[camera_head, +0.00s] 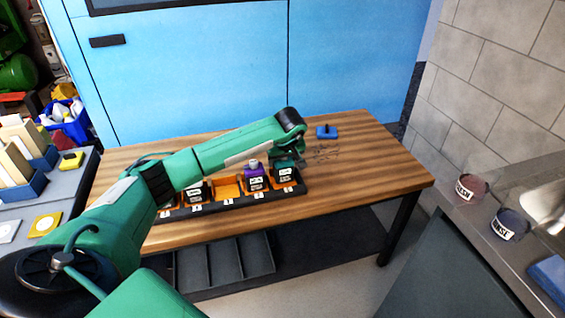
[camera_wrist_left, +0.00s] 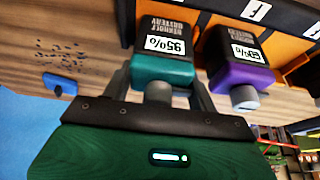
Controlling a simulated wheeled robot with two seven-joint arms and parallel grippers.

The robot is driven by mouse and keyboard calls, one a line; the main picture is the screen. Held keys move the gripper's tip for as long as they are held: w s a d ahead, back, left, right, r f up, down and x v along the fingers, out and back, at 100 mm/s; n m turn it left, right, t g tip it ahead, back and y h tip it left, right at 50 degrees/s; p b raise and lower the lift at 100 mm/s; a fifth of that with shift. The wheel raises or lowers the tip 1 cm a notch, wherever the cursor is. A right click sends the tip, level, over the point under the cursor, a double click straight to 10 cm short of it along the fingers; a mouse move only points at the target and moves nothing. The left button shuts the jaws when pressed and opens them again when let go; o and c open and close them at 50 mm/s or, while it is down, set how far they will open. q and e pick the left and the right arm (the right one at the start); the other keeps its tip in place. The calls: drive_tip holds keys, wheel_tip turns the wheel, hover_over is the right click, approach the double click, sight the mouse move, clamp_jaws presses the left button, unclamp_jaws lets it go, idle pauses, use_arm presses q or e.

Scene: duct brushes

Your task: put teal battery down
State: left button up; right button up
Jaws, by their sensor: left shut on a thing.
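The teal battery (camera_head: 284,173), with a white label reading 95% in the left wrist view (camera_wrist_left: 163,70), is at the right end slot of the black tray (camera_head: 235,204). My left gripper (camera_head: 291,152) is shut on its grey top knob (camera_wrist_left: 158,92), with a finger on either side. I cannot tell whether the battery rests fully in the slot. A purple battery (camera_head: 255,179) stands in the slot beside it, and it also shows in the left wrist view (camera_wrist_left: 238,62). My right gripper is not in view.
The tray has orange slots; one left of the purple battery is empty, and another battery (camera_head: 196,191) stands farther left. A blue block with a black knob (camera_head: 326,132) and dark specks (camera_head: 324,153) lie on the wooden table (camera_head: 375,165). The table's right side is clear.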

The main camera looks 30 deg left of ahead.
use_arm(q)
drive_tip(key=shift+f, duration=0.45)
drive_tip(key=shift+f, duration=0.1)
drive_tip(key=o, duration=1.3)
